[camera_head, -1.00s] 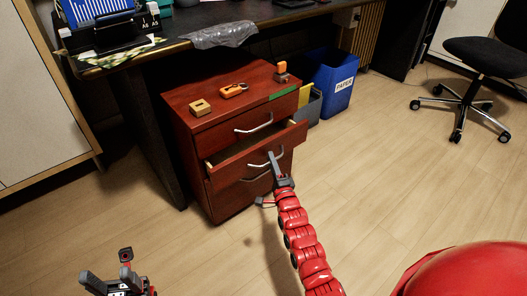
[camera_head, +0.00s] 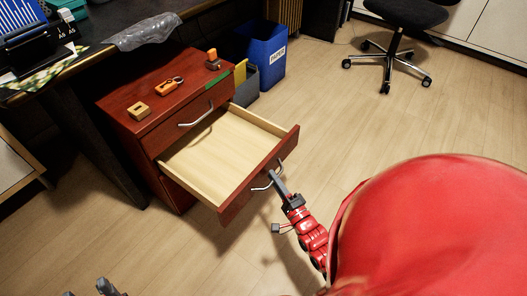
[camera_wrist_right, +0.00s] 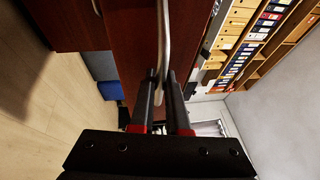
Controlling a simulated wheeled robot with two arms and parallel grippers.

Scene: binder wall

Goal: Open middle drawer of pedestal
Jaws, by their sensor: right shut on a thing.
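The dark red wooden pedestal (camera_head: 150,125) stands beside the desk. Its middle drawer (camera_head: 228,142) is pulled far out, and its pale inside is empty. My right gripper (camera_head: 276,180) is shut on the silver handle (camera_head: 262,187) of that drawer's front. In the right wrist view the two fingers (camera_wrist_right: 163,82) close around the handle (camera_wrist_right: 163,40) against the red front. The top drawer with its own handle (camera_head: 196,116) is closed. The bottom drawer is mostly hidden behind the open one. My left gripper (camera_head: 92,288) is only partly in view at the bottom left edge, away from the pedestal.
On the pedestal top are a small tan box (camera_head: 138,111), an orange object (camera_head: 169,86) and an orange-topped item (camera_head: 213,59). A blue paper bin (camera_head: 262,60) and a grey bin (camera_head: 244,84) stand behind. An office chair (camera_head: 397,30) is far right. The floor in front is open.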

